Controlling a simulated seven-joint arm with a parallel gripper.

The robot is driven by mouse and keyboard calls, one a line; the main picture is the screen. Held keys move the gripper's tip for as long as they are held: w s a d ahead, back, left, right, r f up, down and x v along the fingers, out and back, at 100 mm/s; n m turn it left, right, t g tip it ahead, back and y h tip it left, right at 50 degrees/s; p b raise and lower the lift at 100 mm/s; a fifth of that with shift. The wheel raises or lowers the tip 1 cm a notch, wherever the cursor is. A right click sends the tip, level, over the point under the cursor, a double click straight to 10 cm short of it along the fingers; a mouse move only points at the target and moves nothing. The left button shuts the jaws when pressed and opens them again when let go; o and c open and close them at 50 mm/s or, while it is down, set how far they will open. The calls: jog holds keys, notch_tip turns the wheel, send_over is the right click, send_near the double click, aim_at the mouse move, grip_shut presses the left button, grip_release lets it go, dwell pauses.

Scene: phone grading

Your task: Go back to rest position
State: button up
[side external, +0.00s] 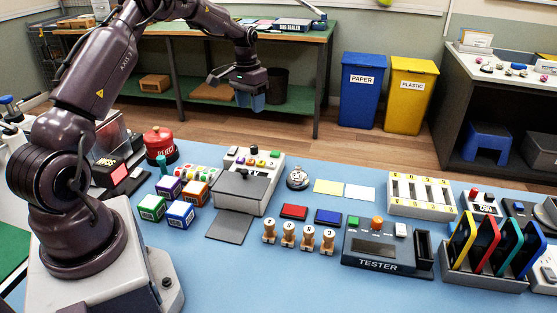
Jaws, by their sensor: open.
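My gripper (251,99) is in the side external view, raised above the far edge of the blue table. It points down, with bluish fingers against the dark background behind. The fingers look empty and nothing is seen between them. My arm reaches up from its base at the left and arches over to the gripper. The gripper is well clear of the objects on the table and touches none of them.
The blue table (200,265) holds a red reject button (159,142), coloured cubes (181,214), a grey box with a control panel (243,190), stamps (288,234), a tester (378,252) and a rack of phones (490,262). Paper (361,77) and plastic (411,85) bins stand behind.

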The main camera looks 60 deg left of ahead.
jog(key=s+d+r+m+t, duration=0.1)
jog(key=s+d+r, duration=0.4)
jog(key=s+d, duration=0.2)
jog(key=s+d+r+m+t, duration=0.1)
jog(key=s+d+r, duration=0.5)
jog(key=d, duration=0.6)
jog(key=s+d+r+m+t, duration=0.1)
jog(key=s+d+r+t, duration=0.2)
jog(key=s+d+r, duration=0.3)
jog(key=s+d, duration=0.4)
jog(key=shift+m+y, duration=0.3)
jog(key=shift+m, duration=0.1)
jog(key=shift+d, duration=0.1)
